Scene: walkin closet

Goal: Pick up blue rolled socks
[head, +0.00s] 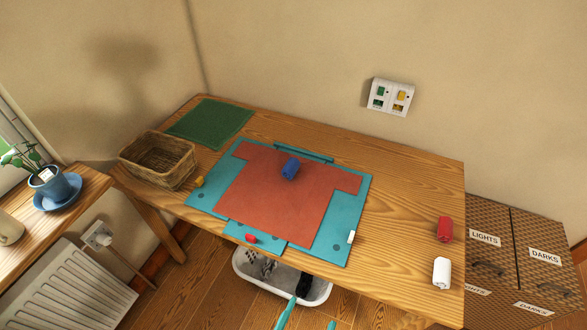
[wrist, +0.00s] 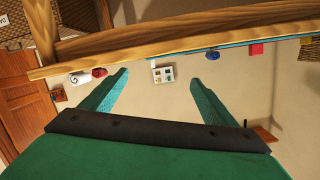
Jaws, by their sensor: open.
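The blue rolled socks (head: 290,168) are a small dark-blue roll lying on a red-orange shirt (head: 265,205) that is spread on a teal folding board (head: 348,210) on the wooden table. In the wrist view a small blue shape (wrist: 212,55), probably the socks, shows at the table edge, beyond the right finger. My gripper (head: 307,320) shows only as teal fingertips at the bottom of the head view, in front of the table and well apart from the socks. In the wrist view my gripper (wrist: 159,77) is open, with nothing between its fingers.
A red roll (head: 445,229) and white roll (head: 442,272) stand at the table's right end. A wicker basket (head: 158,160) and green mat (head: 209,122) are at the left. A grey-white bin (head: 322,295) sits below the front edge. The table's right half is mostly clear.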

